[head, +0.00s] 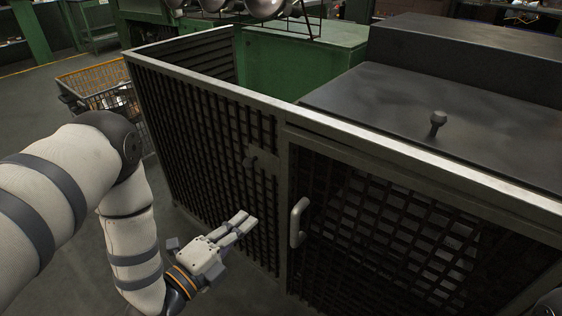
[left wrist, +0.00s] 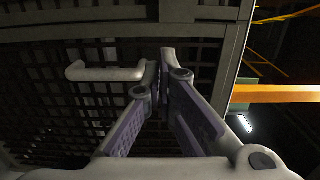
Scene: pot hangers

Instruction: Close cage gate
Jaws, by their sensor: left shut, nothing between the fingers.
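The cage gate (head: 400,232) is a dark mesh panel under the cage's right front rail, with a pale vertical handle (head: 298,222) near its left edge. I cannot tell whether it sits fully flush with its frame. The dark mesh cage (head: 200,125) has a fixed-looking panel left of the gate. My left gripper (head: 247,221) is shut and empty, left of the handle and in front of that panel. In the left wrist view, the closed fingertips (left wrist: 167,58) appear just beside the handle (left wrist: 105,73), with mesh behind.
A wire basket cart (head: 105,88) stands left of the cage. A dark box with a lid (head: 450,100) stands behind the gate side. Open floor (head: 45,110) lies at left.

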